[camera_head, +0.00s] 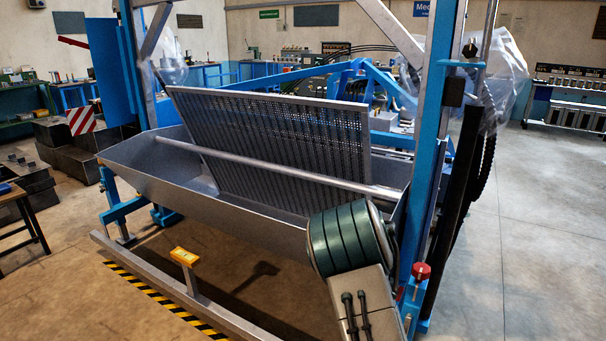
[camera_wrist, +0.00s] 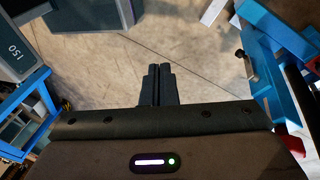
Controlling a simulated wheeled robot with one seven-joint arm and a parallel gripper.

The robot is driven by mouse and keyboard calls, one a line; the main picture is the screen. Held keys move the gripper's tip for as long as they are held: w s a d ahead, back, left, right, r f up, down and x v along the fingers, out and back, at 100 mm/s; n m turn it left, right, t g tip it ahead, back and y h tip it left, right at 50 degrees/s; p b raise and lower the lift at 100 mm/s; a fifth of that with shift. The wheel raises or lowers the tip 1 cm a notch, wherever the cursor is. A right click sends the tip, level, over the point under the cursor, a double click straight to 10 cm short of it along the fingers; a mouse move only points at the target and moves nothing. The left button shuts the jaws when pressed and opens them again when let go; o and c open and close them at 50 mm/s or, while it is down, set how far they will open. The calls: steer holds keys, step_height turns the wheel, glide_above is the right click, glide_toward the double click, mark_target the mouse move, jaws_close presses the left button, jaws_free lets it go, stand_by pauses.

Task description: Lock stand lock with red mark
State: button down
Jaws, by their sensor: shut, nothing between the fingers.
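A red knob (camera_head: 421,271) sits low on the right blue upright (camera_head: 428,170) of the sieve stand, in the head view. A small red part (camera_wrist: 292,144) shows at the right edge of the wrist view, beside blue frame parts; I cannot tell whether it is the same knob. My gripper (camera_wrist: 158,72) is shut and empty in the wrist view, its dark fingers together over bare floor. It touches nothing that I can see. My gripper cannot be made out in the head view, where my green and grey arm links stand left of the red knob.
A grey metal trough (camera_head: 205,200) holds a tilted perforated sieve panel (camera_head: 290,145) behind a round bar (camera_head: 270,170). A low rail (camera_head: 150,268) carries a yellow block (camera_head: 184,257). Blue structures flank both sides of the wrist view. Floor at the right (camera_head: 540,220) is clear.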

steer(key=s+a+r+n+t+y+p, duration=0.1)
steer(key=s+a+r+n+t+p, duration=0.1)
steer(key=s+r+n+p, duration=0.5)
steer(key=s+a+r+n+t+y+p, duration=0.1)
steer(key=s+a+r+n+t+p, duration=0.2)
steer(key=s+r+n+p, duration=0.4)
steer(key=s+r+n, duration=0.2)
steer(key=s+r, duration=0.3)
steer(key=r, duration=0.4)
steer(key=s+r+n+t, duration=0.1)
steer(key=s+r+n, duration=0.1)
steer(key=s+r, duration=0.3)
steer(key=shift+w+v, duration=0.4)
steer(key=shift+v, duration=1.95)
steer(key=shift+d+r, duration=0.1)
steer(key=shift+d, duration=0.15)
